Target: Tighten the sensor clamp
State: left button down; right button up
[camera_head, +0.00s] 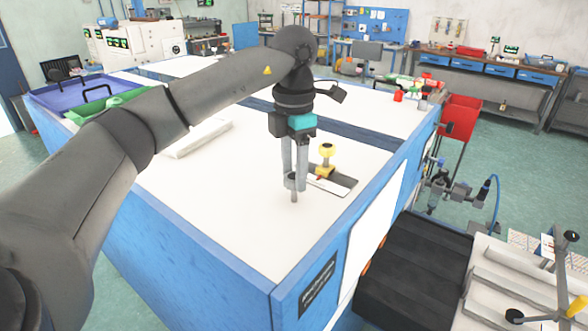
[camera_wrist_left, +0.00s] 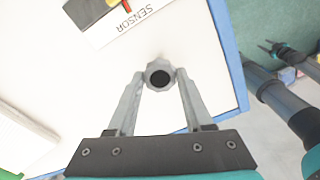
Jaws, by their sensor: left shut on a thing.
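My left gripper (camera_head: 294,182) is above the white bench top and its fingers point down. It is shut on a grey tool, whose tip (camera_head: 294,197) shows below the fingers in the head view. In the left wrist view the fingers (camera_wrist_left: 160,77) hold the hexagonal grey end of this tool (camera_wrist_left: 160,65), with a dark round centre. In the left wrist view the label "SENSOR" (camera_wrist_left: 124,20) shows near the top edge.
A pale block (camera_head: 198,138) lies on the bench left of the gripper. A green tray (camera_head: 105,106) is at the far left. Small red objects (camera_head: 398,96) stand near the far right edge. A black ribbed block (camera_head: 415,270) is beside the blue bench.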

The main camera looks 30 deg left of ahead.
aim_at(294, 176)
pick_arm(q)
jog(key=shift+r+m, duration=0.1)
jog(key=shift+m, duration=1.8)
jog(key=shift+c, duration=1.5)
grip_release()
jog(key=shift+r, duration=0.35)
notch_tip(294, 176, up, 14)
jog(key=p, duration=0.2)
jog(key=shift+r+p, duration=0.25)
jog(key=shift+p, duration=0.05)
